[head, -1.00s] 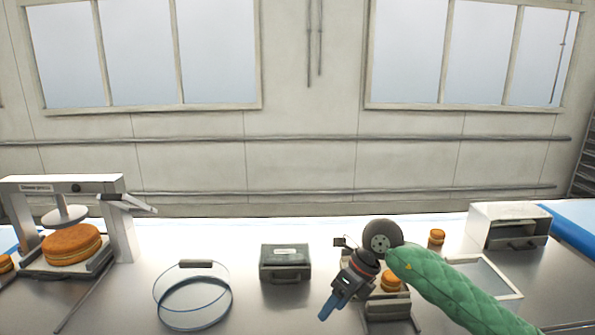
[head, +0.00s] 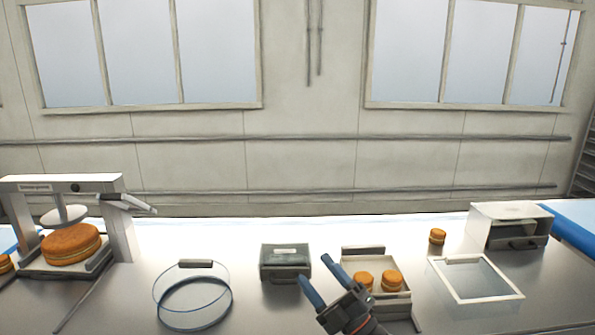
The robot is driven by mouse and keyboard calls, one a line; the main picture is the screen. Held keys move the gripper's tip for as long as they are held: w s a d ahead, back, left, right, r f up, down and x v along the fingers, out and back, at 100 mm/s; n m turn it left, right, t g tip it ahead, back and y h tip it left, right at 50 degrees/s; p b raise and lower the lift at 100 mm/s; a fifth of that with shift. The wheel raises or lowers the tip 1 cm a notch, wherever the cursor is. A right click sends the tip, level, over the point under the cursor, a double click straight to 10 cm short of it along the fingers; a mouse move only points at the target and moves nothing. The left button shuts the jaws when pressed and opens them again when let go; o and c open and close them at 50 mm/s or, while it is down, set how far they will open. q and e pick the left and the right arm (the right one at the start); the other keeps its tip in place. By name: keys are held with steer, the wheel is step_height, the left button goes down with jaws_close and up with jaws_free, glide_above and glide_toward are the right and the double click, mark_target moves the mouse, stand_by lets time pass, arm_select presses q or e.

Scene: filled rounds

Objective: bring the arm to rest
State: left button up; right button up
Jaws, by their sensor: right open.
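My right gripper (head: 320,276) shows at the lower middle of the head view, low over the front of the table. Its two blue-tipped fingers are spread apart with nothing between them. It is in front of a shallow tray (head: 394,300) and partly covers the tray's left side. Two small filled rounds sit in the tray, a left one (head: 364,280) and a right one (head: 392,281). My left gripper is not in view.
A press (head: 120,225) holds a large round (head: 71,244) at far left. Right are a single round (head: 437,236), a framed pane (head: 478,279) and a white box (head: 510,226).

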steer(key=s+d+f+m+h, duration=0.2)
steer(key=d+f+m+h, duration=1.2)
steer(key=f+m+h, duration=0.45)
steer(key=s+d+f+m+g, duration=0.2)
steer(key=s+f+g, duration=0.5)
steer(key=s+f, duration=0.45)
steer(key=s+d+f+m+g, duration=0.15)
steer(key=s+f+g, duration=0.55)
steer(key=s, duration=0.7)
steer(key=s+a+b+x, duration=0.1)
steer(key=x, duration=1.2)
steer(key=s+a+f+x, duration=0.1)
steer(key=a+x, duration=0.1)
steer(key=x, duration=1)
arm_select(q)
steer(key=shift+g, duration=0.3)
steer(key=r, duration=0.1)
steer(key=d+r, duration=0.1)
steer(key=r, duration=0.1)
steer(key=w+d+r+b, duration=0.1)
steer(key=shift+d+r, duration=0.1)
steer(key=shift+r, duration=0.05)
arm_select(e)
steer(key=s+f, duration=0.4)
steer(key=f, duration=0.8)
steer(key=s+f, duration=0.5)
steer(key=f, duration=0.8)
steer(key=shift+f+g+y, duration=0.3)
steer(key=shift+f+y, duration=0.05)
